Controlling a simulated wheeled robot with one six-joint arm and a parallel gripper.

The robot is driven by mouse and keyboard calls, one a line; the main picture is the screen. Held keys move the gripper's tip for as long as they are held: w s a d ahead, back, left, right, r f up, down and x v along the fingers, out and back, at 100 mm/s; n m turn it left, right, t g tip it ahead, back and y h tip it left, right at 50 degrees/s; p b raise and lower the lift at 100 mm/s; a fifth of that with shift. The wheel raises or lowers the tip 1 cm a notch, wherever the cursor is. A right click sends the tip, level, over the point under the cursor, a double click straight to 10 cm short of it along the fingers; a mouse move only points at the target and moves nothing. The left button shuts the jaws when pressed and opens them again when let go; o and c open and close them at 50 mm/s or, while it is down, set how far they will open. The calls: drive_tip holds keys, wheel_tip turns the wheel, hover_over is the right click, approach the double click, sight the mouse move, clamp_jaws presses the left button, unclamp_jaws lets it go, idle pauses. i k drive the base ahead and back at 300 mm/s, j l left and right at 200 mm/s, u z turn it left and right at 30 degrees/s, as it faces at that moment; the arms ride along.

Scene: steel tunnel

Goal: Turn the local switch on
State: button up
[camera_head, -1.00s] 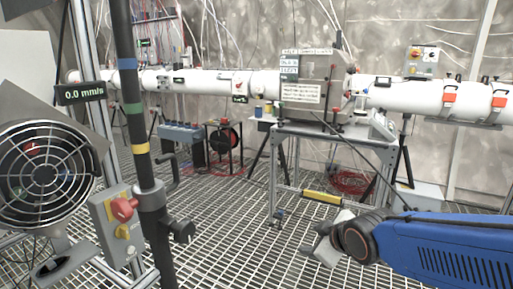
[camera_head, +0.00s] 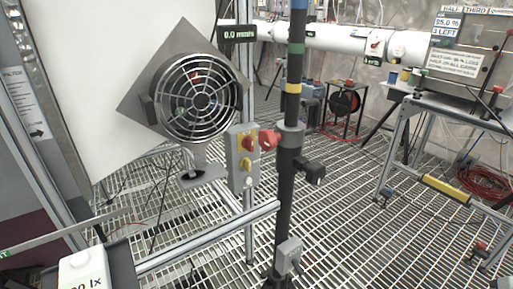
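A small grey switch box (camera_head: 237,171) is mounted on the upright metal profile just right of the fan. It carries a red rotary knob (camera_head: 248,143) on a yellow plate and a yellow part below it. A further red knob-like part (camera_head: 268,140) shows between the box and the dark pole; I cannot tell what it is fixed to. No label or switch position is readable. My gripper and arm are not in this view.
A round caged fan (camera_head: 200,98) is left of the box. A dark pole (camera_head: 284,205) with colour bands and a clamp knob (camera_head: 312,172) stands close on its right. A metal rail (camera_head: 210,236) crosses below. Grating floor (camera_head: 350,220) is open to the right.

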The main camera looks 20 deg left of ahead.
sight(248, 143)
drive_tip(key=u, duration=1.25)
